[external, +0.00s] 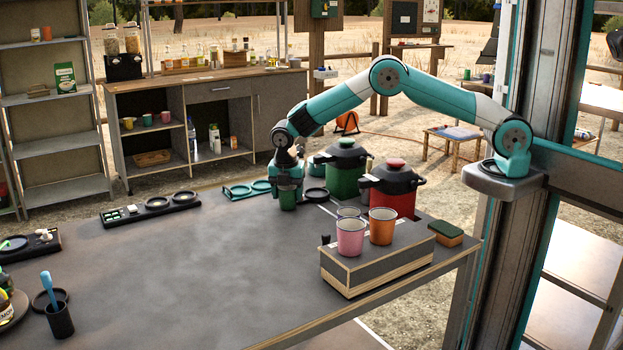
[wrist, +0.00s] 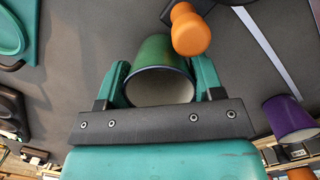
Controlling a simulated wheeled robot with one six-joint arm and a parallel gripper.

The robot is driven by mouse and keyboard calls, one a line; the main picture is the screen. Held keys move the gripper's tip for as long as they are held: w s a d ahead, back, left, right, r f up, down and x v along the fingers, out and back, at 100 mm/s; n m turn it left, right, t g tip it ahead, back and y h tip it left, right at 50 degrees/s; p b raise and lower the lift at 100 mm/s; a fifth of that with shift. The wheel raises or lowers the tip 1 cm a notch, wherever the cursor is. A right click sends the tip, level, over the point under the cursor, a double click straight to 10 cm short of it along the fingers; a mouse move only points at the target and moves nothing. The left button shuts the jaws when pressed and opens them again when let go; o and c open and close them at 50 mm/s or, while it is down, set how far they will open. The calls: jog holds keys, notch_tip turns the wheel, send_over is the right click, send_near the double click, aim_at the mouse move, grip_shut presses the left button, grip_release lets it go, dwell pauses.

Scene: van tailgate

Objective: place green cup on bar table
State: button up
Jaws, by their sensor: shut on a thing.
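The green cup (external: 288,200) is between the fingers of my gripper (external: 288,184), over the far side of the large grey table (external: 190,260). In the wrist view the green cup (wrist: 158,55) shows its pale inside, with one teal finger on each side. My gripper is shut on it. I cannot tell whether the cup's base touches the tabletop. I cannot tell for sure that this grey table is the bar table.
A green pot (external: 343,170) and a red pot (external: 391,188) stand close right of my gripper. A teal holder (external: 240,190) is just left. Pink (external: 350,238) and orange (external: 382,226) cups stand on a box (external: 375,265). The table's middle is clear.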

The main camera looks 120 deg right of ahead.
jog(key=shift+f, duration=0.15)
jog(key=o, duration=0.9)
